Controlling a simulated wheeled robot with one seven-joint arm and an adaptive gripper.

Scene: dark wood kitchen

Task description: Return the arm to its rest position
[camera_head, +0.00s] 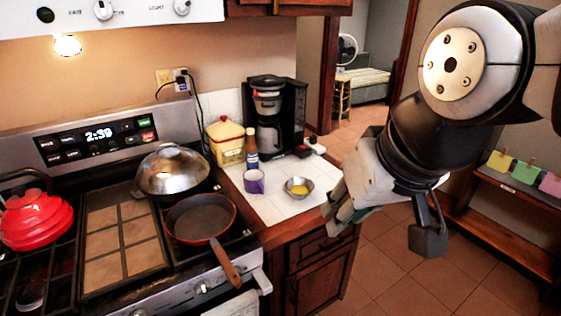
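My arm reaches in from the right side of the head view. My gripper (338,212) hangs at the end of it, right of the small counter and in front of the lower cabinet. It points down and to the left, and its fingers are partly hidden by its own body. I cannot tell whether it is open or shut, and no held object shows. A small metal bowl (299,187) with something yellow in it stands on the counter (275,207), left of the gripper and apart from it in the picture.
The counter also holds a purple mug (254,182), a bottle (251,147), a yellow canister (226,143) and a coffee maker (276,115). A skillet (200,219), domed pan (172,171) and red kettle (36,220) sit on the stove. A wooden shelf (510,235) stands right; tiled floor lies open between.

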